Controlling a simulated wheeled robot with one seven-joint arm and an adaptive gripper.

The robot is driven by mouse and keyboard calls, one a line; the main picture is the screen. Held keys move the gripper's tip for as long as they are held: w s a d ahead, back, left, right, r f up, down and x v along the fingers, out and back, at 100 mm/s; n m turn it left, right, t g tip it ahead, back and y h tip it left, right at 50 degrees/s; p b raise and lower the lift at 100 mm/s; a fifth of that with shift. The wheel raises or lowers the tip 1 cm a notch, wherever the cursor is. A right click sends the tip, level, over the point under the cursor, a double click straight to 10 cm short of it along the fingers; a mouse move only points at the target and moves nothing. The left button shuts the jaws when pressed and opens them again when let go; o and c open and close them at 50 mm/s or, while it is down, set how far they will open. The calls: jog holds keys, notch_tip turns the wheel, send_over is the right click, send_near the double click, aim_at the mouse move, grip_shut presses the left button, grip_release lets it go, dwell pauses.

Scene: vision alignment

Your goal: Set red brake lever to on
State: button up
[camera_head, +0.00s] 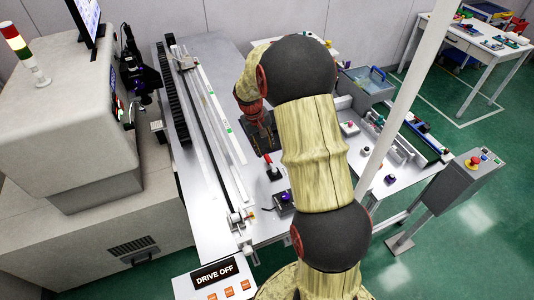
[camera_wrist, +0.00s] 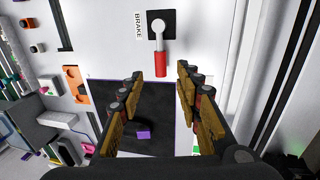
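The brake lever shows in the wrist view at upper centre. It has a pale arm on a black square plate (camera_wrist: 161,24) beside a "BRAKE" label (camera_wrist: 138,26), and its red handle (camera_wrist: 160,71) points down the picture. My gripper (camera_wrist: 159,74) is open, with one finger on each side of the handle's line. Nothing is between the pads except a view of the panel. I cannot tell how deep the handle lies relative to the fingertips.
A dark plate with a purple part (camera_wrist: 143,132) lies beneath my fingers. Long rails (camera_head: 205,110) run along the bench's left side. Buttons and small fixtures (camera_head: 349,128) stand to the right. A "DRIVE OFF" panel (camera_head: 214,273) is at the front. A pale post (camera_head: 405,95) rises at right.

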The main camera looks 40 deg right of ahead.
aim_at(268, 158)
jog(key=f, duration=0.3)
jog(key=d+f, duration=0.1)
jog(key=f, duration=0.3)
jog(key=shift+s+d+f, duration=0.1)
jog(key=shift+d, duration=0.1)
jog(key=shift+c, duration=0.5)
jog(key=c, duration=0.8)
grip_shut()
